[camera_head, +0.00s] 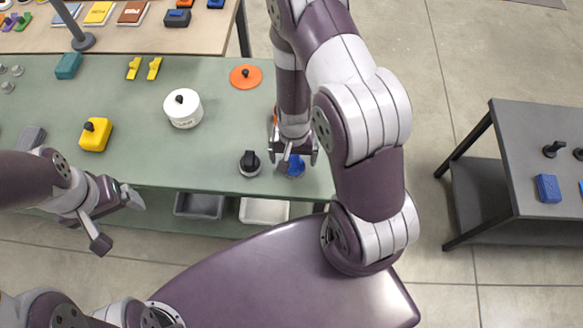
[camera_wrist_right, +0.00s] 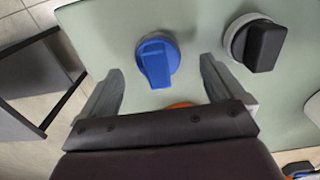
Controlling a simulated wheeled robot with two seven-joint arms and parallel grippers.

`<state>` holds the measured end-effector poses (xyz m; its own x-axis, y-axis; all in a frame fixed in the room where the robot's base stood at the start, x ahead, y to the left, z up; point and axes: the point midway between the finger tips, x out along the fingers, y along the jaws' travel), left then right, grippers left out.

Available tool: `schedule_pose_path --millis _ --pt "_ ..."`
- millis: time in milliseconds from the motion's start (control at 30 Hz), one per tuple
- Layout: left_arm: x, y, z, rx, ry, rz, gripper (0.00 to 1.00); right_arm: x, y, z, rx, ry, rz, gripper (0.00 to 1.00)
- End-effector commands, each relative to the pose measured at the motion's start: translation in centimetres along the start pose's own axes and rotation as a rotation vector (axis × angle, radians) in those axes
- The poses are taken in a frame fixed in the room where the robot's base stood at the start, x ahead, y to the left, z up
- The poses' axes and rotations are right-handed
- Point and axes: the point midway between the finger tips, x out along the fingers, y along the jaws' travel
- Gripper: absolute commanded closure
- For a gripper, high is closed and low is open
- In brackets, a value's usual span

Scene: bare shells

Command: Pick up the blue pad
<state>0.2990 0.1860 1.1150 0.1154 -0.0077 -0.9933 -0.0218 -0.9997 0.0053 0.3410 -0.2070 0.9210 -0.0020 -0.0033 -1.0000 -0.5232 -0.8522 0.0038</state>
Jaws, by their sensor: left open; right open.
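A blue round pad with a raised grip (camera_head: 296,167) sits on the green table near its front right corner. In the right wrist view the blue pad (camera_wrist_right: 158,60) lies ahead of and between the two spread fingers, apart from both. My right gripper (camera_head: 293,154) is open and empty, pointing down over the pad and partly covering it in the head view. My left gripper (camera_head: 117,220) is open and empty, off the table's front edge at the left.
A black-gripped round piece (camera_head: 249,163) stands close left of the pad; it also shows in the wrist view (camera_wrist_right: 257,43). An orange disc (camera_head: 245,77), white canister (camera_head: 184,110) and yellow block (camera_head: 95,135) stand on the green table (camera_head: 150,160). A dark side table (camera_head: 535,130) is at right.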

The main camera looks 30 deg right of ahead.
Motion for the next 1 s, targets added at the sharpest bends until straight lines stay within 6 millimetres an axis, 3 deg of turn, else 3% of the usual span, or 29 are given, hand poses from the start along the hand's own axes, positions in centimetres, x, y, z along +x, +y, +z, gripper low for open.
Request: schedule_pose_path --millis 33,167,433,467,633,1000 --pt "1.2 0.0 0.2 0.0 0.0 0.0 0.1 1.7 0.0 0.1 0.0 -0.001 0.001 0.04" --pt "2.1 0.0 0.3 0.0 -0.001 0.0 0.1 3.6 -0.1 0.0 0.0 -0.001 0.0 0.04" --pt "2.0 0.0 0.3 0.0 0.0 0.0 0.1 3.8 -0.1 0.0 -0.001 -0.001 0.0 0.04" --pt "2.0 0.0 0.3 0.0 0.0 0.0 0.1 3.8 -0.1 0.0 -0.001 -0.001 0.0 0.11" --pt "2.0 0.0 0.3 0.0 0.0 0.0 0.1 3.8 -0.1 0.0 -0.001 -0.001 0.0 0.65" --pt "1.6 0.0 0.2 0.0 0.0 0.0 0.1 3.2 -0.1 0.0 -0.001 -0.001 0.0 0.66"
